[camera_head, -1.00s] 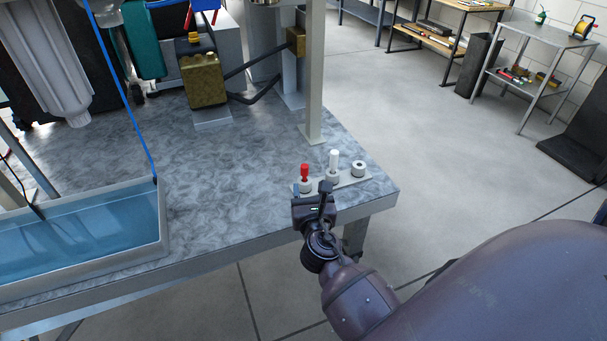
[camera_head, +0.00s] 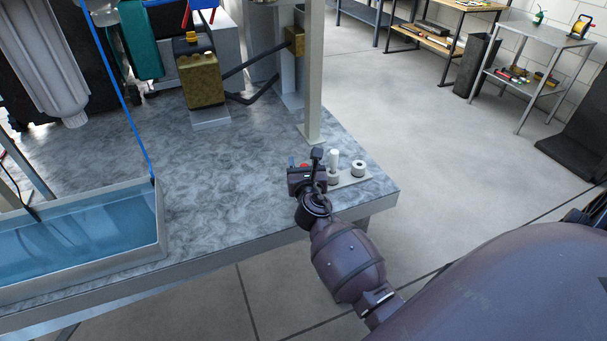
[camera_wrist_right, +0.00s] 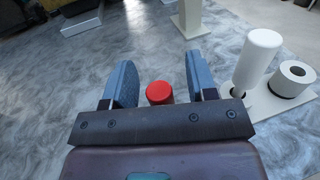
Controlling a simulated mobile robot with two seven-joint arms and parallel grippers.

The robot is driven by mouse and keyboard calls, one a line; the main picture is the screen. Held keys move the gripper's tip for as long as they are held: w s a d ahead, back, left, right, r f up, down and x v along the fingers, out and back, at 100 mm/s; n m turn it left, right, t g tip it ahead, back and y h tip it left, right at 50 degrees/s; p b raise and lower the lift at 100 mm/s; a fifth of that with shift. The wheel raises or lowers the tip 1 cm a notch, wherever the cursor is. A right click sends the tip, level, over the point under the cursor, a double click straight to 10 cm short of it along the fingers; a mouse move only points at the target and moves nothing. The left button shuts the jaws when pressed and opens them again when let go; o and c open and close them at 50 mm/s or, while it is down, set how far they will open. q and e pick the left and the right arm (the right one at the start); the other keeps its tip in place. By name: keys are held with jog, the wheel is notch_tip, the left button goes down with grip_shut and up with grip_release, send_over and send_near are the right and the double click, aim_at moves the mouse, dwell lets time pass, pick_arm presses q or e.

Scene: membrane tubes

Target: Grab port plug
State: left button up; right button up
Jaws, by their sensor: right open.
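The port plug appears to be the red-topped piece; its red cap (camera_wrist_right: 160,92) shows between the two fingers of my open right gripper (camera_wrist_right: 160,85) in the right wrist view, with clear gaps at both sides. In the head view only a bit of red shows by the right gripper (camera_head: 304,168), which hides the rest. A white cylinder (camera_head: 334,160) stands upright on the small holder plate (camera_head: 352,180), just right of the gripper; it also shows in the wrist view (camera_wrist_right: 258,60). A short white ring piece (camera_head: 358,168) sits at the plate's right end. My left gripper is out of view.
The grey table (camera_head: 230,190) has free room left of the gripper. A post (camera_head: 313,90) stands behind the holder plate. A water-filled tray (camera_head: 160,225) is at the left, with a yellow pump-like unit (camera_head: 202,82) at the back.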

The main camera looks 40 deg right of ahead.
jog(key=shift+w+d, duration=0.1)
jog(key=shift+w, duration=0.1)
grip_shut()
dwell(0.3)
